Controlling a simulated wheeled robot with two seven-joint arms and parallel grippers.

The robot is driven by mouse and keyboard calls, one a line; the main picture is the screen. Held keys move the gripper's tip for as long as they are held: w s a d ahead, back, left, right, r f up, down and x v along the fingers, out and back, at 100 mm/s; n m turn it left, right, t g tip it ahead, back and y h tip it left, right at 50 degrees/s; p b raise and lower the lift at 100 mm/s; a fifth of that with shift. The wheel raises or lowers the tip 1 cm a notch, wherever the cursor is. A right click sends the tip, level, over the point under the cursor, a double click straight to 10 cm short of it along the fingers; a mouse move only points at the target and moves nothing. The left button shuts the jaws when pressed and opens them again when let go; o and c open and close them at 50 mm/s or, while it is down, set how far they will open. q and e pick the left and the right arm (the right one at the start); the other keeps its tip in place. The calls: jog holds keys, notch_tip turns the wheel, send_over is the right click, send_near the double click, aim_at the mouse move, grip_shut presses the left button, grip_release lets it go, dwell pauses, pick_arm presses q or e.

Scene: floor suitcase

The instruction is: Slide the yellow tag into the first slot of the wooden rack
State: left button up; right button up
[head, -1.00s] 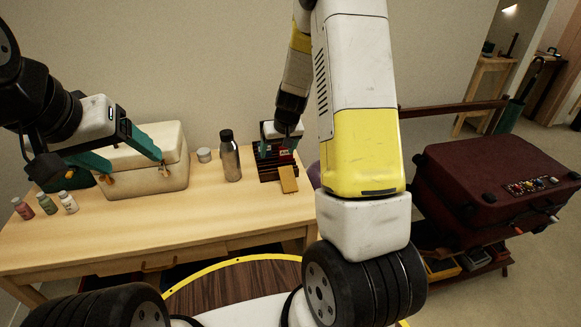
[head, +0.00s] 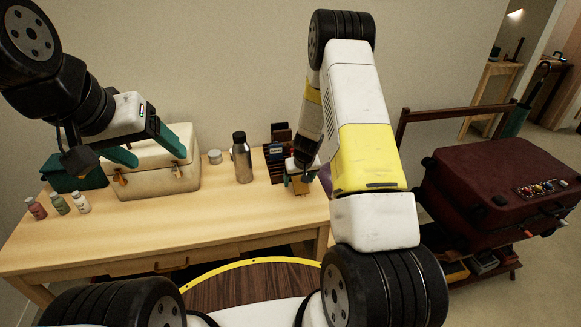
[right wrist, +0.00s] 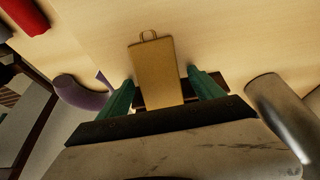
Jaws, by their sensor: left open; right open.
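The yellow tag (right wrist: 157,72), a flat ochre piece with a small loop at one end, lies on the table. In the right wrist view it sits between the spread green fingers of my right gripper (right wrist: 163,87), with a gap at each side. In the head view my right gripper (head: 300,184) is open low over the table, and the tag (head: 300,188) is partly hidden by it. The dark wooden rack (head: 270,168) stands just behind and left of it, with dark and blue upright pieces in it. My left gripper (head: 158,159) is open and empty in front of the cream box.
A steel bottle (head: 242,160) stands left of the rack, beside a small tin (head: 215,157). The cream box (head: 160,182) and several small jars (head: 59,203) fill the left side. A purple object (right wrist: 80,93) lies near my right gripper. The table's front is clear.

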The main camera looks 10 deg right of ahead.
jog(key=c, duration=1.4)
jog(key=shift+r, duration=0.1)
